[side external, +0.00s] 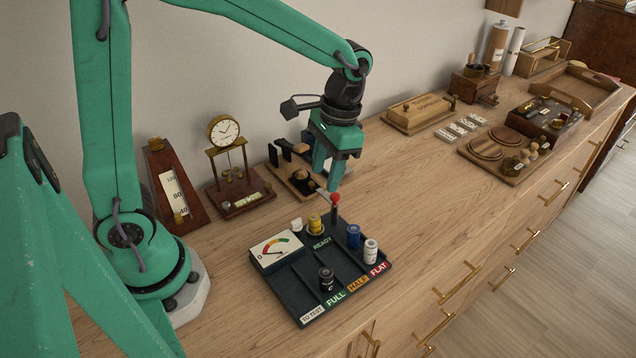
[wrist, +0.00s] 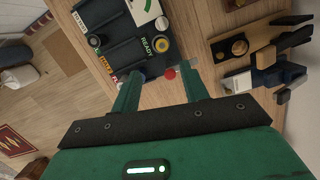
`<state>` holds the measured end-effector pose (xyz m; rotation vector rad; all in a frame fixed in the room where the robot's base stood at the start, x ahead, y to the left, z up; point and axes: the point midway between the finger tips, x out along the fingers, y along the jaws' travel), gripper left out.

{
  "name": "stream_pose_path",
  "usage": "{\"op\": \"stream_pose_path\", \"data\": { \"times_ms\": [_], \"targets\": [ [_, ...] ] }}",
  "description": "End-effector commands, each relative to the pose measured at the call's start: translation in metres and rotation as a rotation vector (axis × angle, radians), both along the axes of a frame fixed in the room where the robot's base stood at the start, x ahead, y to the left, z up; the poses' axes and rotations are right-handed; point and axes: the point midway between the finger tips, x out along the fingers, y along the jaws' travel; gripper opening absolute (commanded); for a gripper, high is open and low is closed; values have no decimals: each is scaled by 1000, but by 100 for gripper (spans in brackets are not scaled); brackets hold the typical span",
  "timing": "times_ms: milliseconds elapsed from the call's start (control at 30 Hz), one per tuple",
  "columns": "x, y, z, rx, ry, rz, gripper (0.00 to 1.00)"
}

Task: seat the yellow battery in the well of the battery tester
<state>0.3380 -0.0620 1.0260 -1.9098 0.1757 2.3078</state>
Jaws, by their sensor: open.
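The yellow battery (side external: 315,224) stands upright at the back of the dark battery tester (side external: 300,289), beside the READY label. It also shows in the wrist view (wrist: 162,45). A yellowish ring shows around its base; I cannot tell how deep it sits in the well. My gripper (side external: 327,184) is open and empty, pointing down above the tester's back edge. A red knob on a dark post (side external: 335,198) is just below the fingertips. In the wrist view my gripper (wrist: 162,84) has this red knob (wrist: 170,73) between and beyond its fingers.
The tester carries a gauge (side external: 276,248), a black battery (side external: 326,278), a blue battery (side external: 353,236) and a white battery (side external: 370,251). A wooden stand with dark pieces (side external: 296,178) is behind my gripper. A clock (side external: 224,131) stands at left. The worktop right of the tester is clear.

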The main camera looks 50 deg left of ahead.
Motion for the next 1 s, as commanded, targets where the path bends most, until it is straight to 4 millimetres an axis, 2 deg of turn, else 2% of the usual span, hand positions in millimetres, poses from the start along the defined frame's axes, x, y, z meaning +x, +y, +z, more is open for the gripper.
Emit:
{"op": "stream_pose_path", "data": {
  "times_ms": [267,467,700,1000],
  "targets": [
    [-3,3,7,-5,-27,7,45],
    [-15,12,26,-18,-104,28,45],
    [-38,28,54,-37,-249,69,45],
    [-72,45,79,-54,-437,117,45]
  ]
}}
